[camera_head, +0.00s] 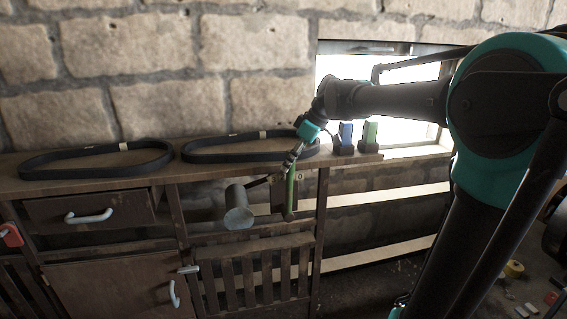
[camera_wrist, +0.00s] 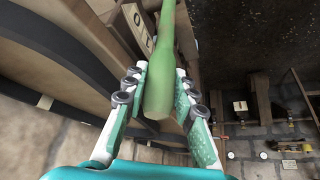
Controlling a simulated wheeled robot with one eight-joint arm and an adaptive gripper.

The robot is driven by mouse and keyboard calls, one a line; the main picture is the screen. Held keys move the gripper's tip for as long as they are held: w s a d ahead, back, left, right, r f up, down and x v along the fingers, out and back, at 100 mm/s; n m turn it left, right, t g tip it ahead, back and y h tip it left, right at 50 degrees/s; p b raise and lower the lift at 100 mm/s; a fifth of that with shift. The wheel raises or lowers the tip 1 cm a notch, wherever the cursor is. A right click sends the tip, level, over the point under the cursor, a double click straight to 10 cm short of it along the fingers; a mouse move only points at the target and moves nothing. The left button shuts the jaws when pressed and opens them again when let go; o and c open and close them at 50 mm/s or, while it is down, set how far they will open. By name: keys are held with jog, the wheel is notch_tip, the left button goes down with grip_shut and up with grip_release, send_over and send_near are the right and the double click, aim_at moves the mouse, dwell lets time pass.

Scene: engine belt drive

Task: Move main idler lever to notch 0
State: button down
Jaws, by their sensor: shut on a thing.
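The green lever (camera_head: 291,192) hangs down in front of the shelf unit, its lower end free in the head view. My gripper (camera_head: 294,158) is at the upper part of this lever. In the wrist view the green handle (camera_wrist: 160,85) lies between the two fingers of my gripper (camera_wrist: 160,100), which is shut on it. A pale plate with dark marks (camera_wrist: 135,25) is beside the lever in the wrist view; I cannot read the notch clearly. The lever's pivot and the notch it sits at cannot be made out.
A grey cylindrical part (camera_head: 238,212) is just left of the lever. Two black belts (camera_head: 98,160) (camera_head: 235,148) lie on the wooden top. A blue block (camera_head: 346,134) and a green block (camera_head: 370,133) stand in dark holders right of my gripper. A slatted panel (camera_head: 255,278) is below.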

jog(key=w+d+f+y, duration=0.1)
jog(key=d+y, duration=0.2)
jog(key=d, duration=0.3)
jog(key=shift+w+g, duration=0.3)
jog(key=shift+f, duration=0.1)
jog(key=c, duration=1.2)
grip_release()
jog(key=shift+m, duration=0.3)
jog(key=w+v, duration=0.1)
jog(key=v, duration=1.1)
jog(key=shift+s, duration=0.35)
jog(key=shift+d, duration=0.1)
